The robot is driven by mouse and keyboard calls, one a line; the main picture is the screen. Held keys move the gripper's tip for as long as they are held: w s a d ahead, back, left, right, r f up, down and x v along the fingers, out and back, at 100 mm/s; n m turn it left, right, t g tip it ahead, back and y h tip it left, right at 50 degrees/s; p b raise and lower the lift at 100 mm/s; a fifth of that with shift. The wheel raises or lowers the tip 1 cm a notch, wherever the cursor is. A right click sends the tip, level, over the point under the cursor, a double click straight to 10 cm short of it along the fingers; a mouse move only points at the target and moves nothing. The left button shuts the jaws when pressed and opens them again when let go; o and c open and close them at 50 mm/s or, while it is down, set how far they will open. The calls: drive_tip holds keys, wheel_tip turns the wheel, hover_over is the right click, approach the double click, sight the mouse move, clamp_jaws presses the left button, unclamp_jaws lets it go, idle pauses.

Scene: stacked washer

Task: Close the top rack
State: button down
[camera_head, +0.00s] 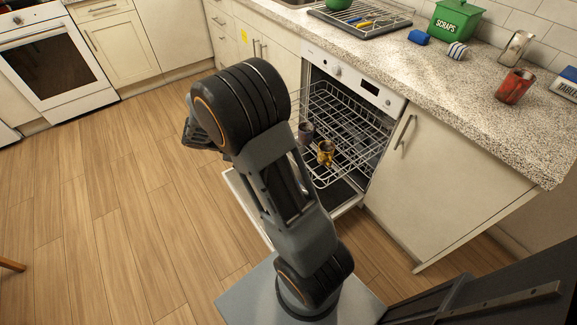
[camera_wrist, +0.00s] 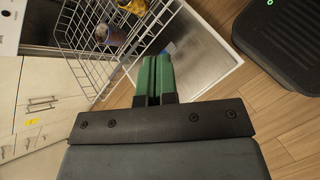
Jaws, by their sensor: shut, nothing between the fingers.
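The top rack (camera_head: 345,128) is a wire rack pulled out of the open dishwasher (camera_head: 340,75) under the counter. It also shows in the wrist view (camera_wrist: 85,52). A yellow mug (camera_head: 325,152) and a dark greyish mug (camera_head: 306,132) stand in it near its front. The wrist view shows the dark mug (camera_wrist: 110,34) and part of the yellow one (camera_wrist: 133,6). My gripper's green fingers (camera_wrist: 153,75) are shut together and empty, in front of and beside the rack's wire edge. I cannot tell whether they touch it. In the head view my arm hides the fingers.
The dishwasher door (camera_head: 240,195) is folded down below the rack, partly hidden by my arm. A cabinet (camera_head: 405,150) stands to the right. Wooden floor (camera_head: 130,210) is clear to the left.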

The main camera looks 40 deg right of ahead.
drive_tip(key=w+d+f+n+t+h+b, duration=0.1)
drive_tip(key=w+d+f+n+h+b, duration=0.15)
drive_tip(key=f, duration=0.45)
drive_tip(key=w+d+f+n+h+b, duration=0.1)
drive_tip(key=w+f+n+h+b, duration=0.15)
drive_tip(key=f, duration=0.55)
drive_tip(key=w+d+f+n+t+h+b, duration=0.1)
drive_tip(key=w+f+n+h+b, duration=0.15)
drive_tip(key=f, duration=0.45)
drive_tip(key=s+d+n+b, duration=0.1)
drive_tip(key=d, duration=1.3)
drive_tip(key=shift+f+h, duration=0.3)
drive_tip(key=shift+h, duration=0.15)
drive_tip(key=shift+s, duration=0.1)
